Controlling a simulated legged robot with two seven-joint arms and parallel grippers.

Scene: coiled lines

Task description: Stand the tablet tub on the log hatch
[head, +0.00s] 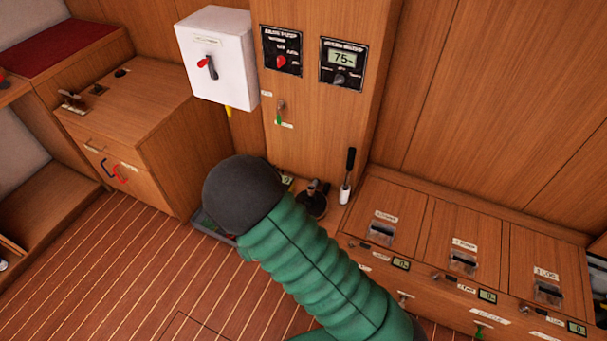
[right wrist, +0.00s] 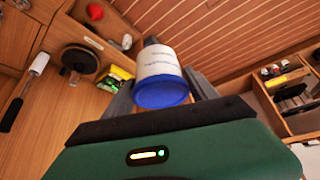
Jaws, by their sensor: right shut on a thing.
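The tablet tub (right wrist: 158,66), a white cylinder with a blue end (right wrist: 160,94), shows in the right wrist view between the grey fingers of my right gripper (right wrist: 162,82). The gripper is shut on it. In the head view my green-sleeved right arm covers the middle, and the tub and fingers are hidden behind it. The log hatch (head: 546,271) is the rightmost wooden lid of the row at the right in the head view; its label appears to read LOG. It looks shut and bare apart from its recessed latch. My left gripper is not in view.
Two more latched lids, a left one (head: 388,212) and a middle one (head: 466,240), adjoin the log hatch. A white switch box (head: 216,55) is on the wall. The right wrist view shows an open divided compartment (right wrist: 300,122).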

